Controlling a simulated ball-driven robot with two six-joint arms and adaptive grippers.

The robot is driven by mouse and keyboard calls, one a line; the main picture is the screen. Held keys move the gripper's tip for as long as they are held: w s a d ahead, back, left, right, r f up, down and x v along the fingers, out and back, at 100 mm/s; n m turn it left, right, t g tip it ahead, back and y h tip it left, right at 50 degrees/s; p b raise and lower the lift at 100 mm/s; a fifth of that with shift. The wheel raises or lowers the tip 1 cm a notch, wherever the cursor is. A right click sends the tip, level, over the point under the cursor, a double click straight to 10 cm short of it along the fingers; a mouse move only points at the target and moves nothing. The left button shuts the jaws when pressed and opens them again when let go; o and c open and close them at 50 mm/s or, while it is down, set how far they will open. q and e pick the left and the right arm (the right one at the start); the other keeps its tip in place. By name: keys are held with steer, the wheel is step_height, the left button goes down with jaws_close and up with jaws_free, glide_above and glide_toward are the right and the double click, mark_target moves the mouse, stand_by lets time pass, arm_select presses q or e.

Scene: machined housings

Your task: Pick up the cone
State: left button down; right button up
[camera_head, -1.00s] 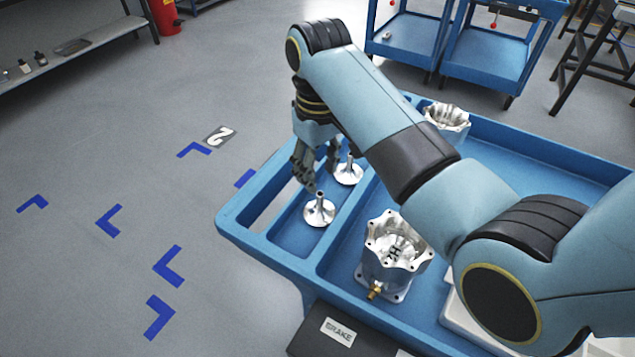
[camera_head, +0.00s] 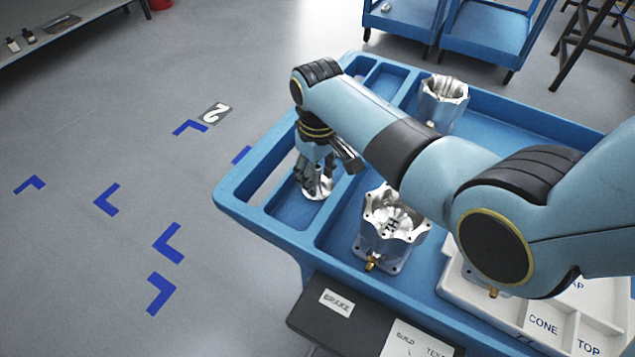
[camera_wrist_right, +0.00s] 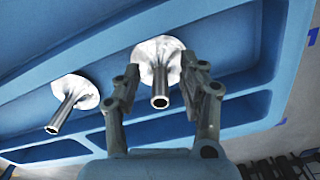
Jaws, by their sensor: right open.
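A shiny metal cone (camera_head: 316,187), a flared disc with a hollow stem, stands in the narrow left compartment of the blue cart. It also shows in the right wrist view (camera_wrist_right: 160,54), with its stem between my fingers. My right gripper (camera_head: 316,182) reaches down over it and partly hides it. In the right wrist view my right gripper (camera_wrist_right: 163,78) is open, one finger on each side of the stem. A second, similar cone (camera_wrist_right: 75,90) stands to the left in that view; my arm hides it in the head view. My left gripper is not in view.
A metal housing (camera_head: 392,228) stands in the cart tray (camera_head: 480,118) right of the cones, and another housing (camera_head: 443,103) stands farther back. A white labelled tray (camera_head: 545,318) lies at the front right. A dark BRAKE box (camera_head: 322,316) is at the front edge.

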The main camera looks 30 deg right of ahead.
steer(key=shift+r, duration=0.1)
jaws_close()
